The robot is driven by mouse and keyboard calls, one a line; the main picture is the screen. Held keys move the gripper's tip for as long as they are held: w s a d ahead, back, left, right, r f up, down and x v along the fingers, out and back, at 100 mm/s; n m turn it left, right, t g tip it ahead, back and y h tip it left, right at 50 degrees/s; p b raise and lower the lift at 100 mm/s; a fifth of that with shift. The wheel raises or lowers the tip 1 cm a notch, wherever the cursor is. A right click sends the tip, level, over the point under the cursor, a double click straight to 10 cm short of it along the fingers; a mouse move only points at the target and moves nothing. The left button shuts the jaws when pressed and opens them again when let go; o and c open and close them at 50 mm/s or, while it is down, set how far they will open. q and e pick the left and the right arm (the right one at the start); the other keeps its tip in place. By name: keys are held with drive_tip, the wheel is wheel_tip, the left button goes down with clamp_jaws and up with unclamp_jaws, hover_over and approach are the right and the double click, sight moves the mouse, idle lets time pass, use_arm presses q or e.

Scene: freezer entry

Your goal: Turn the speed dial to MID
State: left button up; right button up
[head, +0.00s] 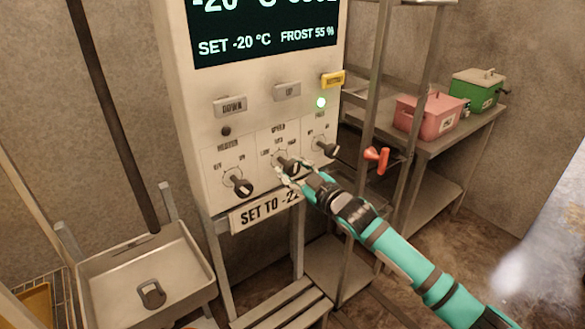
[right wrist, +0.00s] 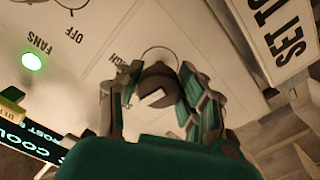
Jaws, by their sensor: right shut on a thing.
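The control panel (head: 222,130) has a row of three dark dials. The speed dial (head: 284,163) is the middle one, under the SPEED label. My right gripper (head: 291,172) is at this dial, its fingers shut around the knob. In the right wrist view the dark speed dial (right wrist: 158,84) with a white mark sits between the fingers of my right gripper (right wrist: 160,78). The panel appears turned over there, and a partly covered label ending in "GH" shows beside the dial. I cannot tell which setting the dial is at. My left gripper is not in view.
The left dial (head: 239,185) and the fan dial (head: 326,149) flank the speed dial closely. A green light (head: 320,102) is lit above. A sign (head: 262,214) hangs below.

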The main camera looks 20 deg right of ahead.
drive_tip(key=shift+n, duration=0.8)
drive_tip(key=o, duration=1.2)
drive_tip(key=v, duration=1.2)
drive_tip(key=shift+r, duration=0.1)
